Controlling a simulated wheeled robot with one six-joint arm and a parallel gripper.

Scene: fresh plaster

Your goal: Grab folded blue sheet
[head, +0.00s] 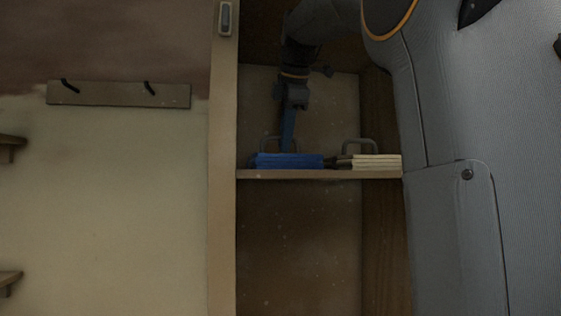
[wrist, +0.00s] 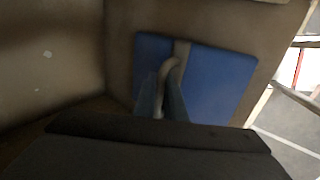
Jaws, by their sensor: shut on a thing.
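The folded blue sheet (head: 298,161) lies flat on the shelf inside the open cupboard in the head view. It also shows in the wrist view (wrist: 215,82), with a pale band across it and a grey loop handle (wrist: 171,68) standing up from it. My gripper (head: 287,147) reaches down from above to the sheet. In the wrist view my gripper's fingers (wrist: 170,92) are shut on the loop handle. The fingers partly hide the handle and the middle of the sheet.
A cream folded stack (head: 376,161) with its own handle lies right of the blue sheet on the same shelf (head: 320,174). Cupboard walls stand close on both sides. The space below the shelf looks empty. A hook rail (head: 118,94) hangs on the left wall.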

